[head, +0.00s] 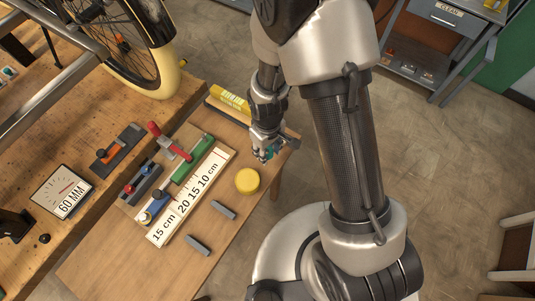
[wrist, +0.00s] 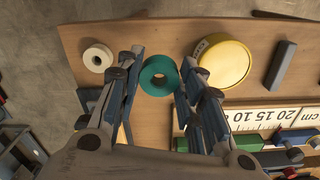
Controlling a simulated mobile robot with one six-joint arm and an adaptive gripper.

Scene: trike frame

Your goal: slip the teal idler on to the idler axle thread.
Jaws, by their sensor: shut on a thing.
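The teal idler (wrist: 159,75) is a thick ring with a hole in its middle. In the wrist view it sits between the tips of my gripper (wrist: 160,78), which is shut on it. In the head view my gripper (head: 267,154) is at the right side of the small wooden table, and only a little teal of the idler (head: 270,152) shows between the fingers. I cannot tell whether the idler touches the table top. I cannot make out the idler axle thread in either view.
A yellow round tin (head: 247,180) is close to my gripper. A ruler (head: 190,195), grey bars (head: 223,210) and a green tool (head: 192,160) lie left of it. A cream ring (wrist: 97,57) lies near the idler. A wheel (head: 150,50) stands on the bench at upper left.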

